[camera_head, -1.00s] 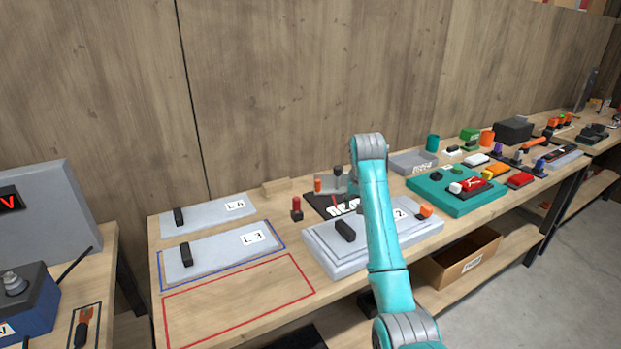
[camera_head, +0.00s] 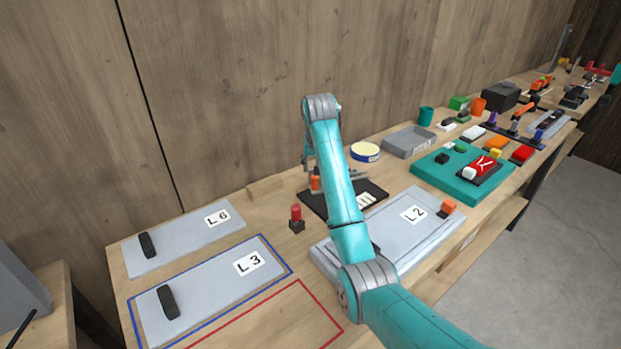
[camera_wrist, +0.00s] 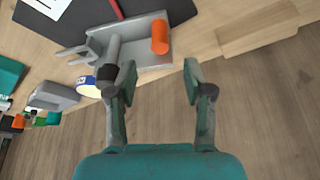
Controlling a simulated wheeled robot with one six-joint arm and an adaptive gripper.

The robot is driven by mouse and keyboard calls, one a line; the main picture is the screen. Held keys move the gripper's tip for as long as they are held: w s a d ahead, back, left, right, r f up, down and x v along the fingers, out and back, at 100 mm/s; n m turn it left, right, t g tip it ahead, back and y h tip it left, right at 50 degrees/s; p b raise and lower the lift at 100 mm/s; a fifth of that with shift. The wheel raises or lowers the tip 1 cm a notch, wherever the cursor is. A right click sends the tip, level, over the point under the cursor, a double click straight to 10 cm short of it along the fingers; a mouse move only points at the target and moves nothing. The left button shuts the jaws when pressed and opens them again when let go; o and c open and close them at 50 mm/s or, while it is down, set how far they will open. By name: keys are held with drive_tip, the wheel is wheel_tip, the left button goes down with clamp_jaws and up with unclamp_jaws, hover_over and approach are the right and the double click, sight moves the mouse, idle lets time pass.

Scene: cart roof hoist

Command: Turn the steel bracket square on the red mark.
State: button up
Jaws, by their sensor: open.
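The steel bracket (camera_wrist: 145,55) is a grey plate with a round post and prongs, at the upper left of the wrist view, with an orange cylinder (camera_wrist: 160,37) at its right side. It lies partly over a black mat (camera_wrist: 180,10). A thin red line (camera_wrist: 117,8) shows on the mat near the top edge, apparently running up to the bracket. My gripper (camera_wrist: 160,80) is open, its fingertips apart and nothing clearly between them, just short of the bracket in the picture. In the head view my arm hides most of the bracket; the mat (camera_head: 372,192) shows beside it.
A wooden block (camera_wrist: 258,25) lies right of the bracket. A round tin (camera_head: 365,152) and a grey tray (camera_head: 408,141) stand right of my arm. Grey panel L 2 (camera_head: 405,235) lies in front, a red-topped peg (camera_head: 296,217) to the left.

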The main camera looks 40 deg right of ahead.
sight(315, 189)
drive_tip(key=x, duration=0.9)
drive_tip(key=shift+d+f, duration=0.1)
drive_tip(key=shift+f, duration=0.3)
clamp_jaws()
